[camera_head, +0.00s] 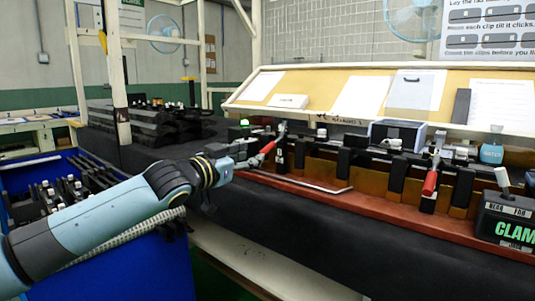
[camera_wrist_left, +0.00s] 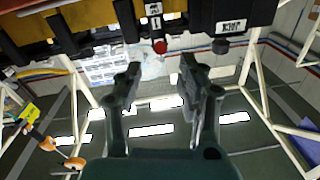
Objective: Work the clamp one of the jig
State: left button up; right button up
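The jig (camera_head: 400,205) is a long reddish-brown fixture with black clamp blocks along the bench. One clamp with a red handle (camera_head: 268,148) stands at its left end; a second red-handled clamp (camera_head: 430,183) stands further right. My left gripper (camera_head: 248,156) is at the left clamp, its fingertips close to the red handle. In the left wrist view my left gripper (camera_wrist_left: 160,72) is open, with its two fingers apart. A red handle end (camera_wrist_left: 159,47) shows beyond and between the fingertips, below a small white tag that seems to read 1. Contact cannot be told. My right gripper is not in view.
A black box lettered CLAM (camera_head: 510,222) with a lever stands at the right. A sloped board with papers (camera_head: 350,95) rises behind the jig. A blue bin (camera_head: 130,262) with dark parts is at the left. A thin metal rod (camera_head: 295,182) lies along the jig's front.

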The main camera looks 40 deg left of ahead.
aim_at(262, 151)
pick_arm(q)
jog(key=w+b, duration=0.3)
jog(key=w, duration=0.4)
jog(key=shift+w+f, duration=0.1)
jog(key=shift+f, duration=0.05)
jog(key=shift+w+b, duration=0.35)
jog(key=shift+w, duration=0.15)
grip_shut()
